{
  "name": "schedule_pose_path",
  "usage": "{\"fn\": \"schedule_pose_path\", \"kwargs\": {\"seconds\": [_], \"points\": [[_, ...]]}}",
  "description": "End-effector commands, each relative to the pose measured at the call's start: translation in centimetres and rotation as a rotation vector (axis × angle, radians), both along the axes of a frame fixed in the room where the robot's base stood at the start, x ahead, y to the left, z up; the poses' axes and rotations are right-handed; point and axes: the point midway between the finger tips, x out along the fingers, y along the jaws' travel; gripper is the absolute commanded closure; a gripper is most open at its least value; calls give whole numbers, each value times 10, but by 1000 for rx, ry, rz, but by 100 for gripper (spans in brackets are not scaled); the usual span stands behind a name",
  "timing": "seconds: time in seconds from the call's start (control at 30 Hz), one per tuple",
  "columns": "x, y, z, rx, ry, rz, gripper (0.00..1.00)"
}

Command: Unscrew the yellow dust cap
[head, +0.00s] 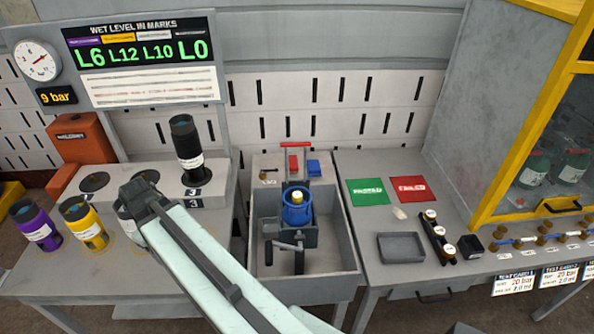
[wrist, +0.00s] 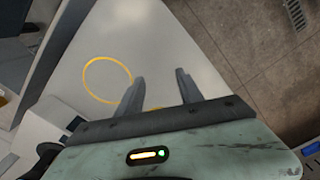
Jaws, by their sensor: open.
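A small yellow cap (head: 297,196) sits on top of a blue cylinder (head: 297,213), which stands upright in a clamp in the grey trough (head: 342,277). My gripper (wrist: 160,88) is open and empty over a pale bench top in the wrist view. In the head view my arm reaches to the left bench, well left of the blue cylinder, and its fingertips cannot be made out. The cap and blue cylinder are not in the wrist view.
Purple (head: 36,226), yellow (head: 82,223) and black (head: 186,146) cylinders stand on the left bench; my arm partly covers a pale one (head: 130,230). A yellow ring (wrist: 107,80) marks the bench.

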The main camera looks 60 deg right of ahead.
Motion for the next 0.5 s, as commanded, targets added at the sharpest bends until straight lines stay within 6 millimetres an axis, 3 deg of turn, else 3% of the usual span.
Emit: {"fn": "schedule_pose_path", "kwargs": {"seconds": [0.03, 0.1, 0.17, 0.2, 0.3, 0.4, 0.5], "points": [[-6, -54, 25, 0, 0, 3, 57], [-23, -121, 41, 0, 0, 43, 57], [-44, -175, 54, 0, 0, 79, 57], [-61, -209, 62, 0, 0, 102, 57], [-110, -286, 81, 0, 0, 159, 57], [-158, -340, 94, 1, 0, 207, 57], [-191, -370, 100, 1, 0, 241, 57]]}}
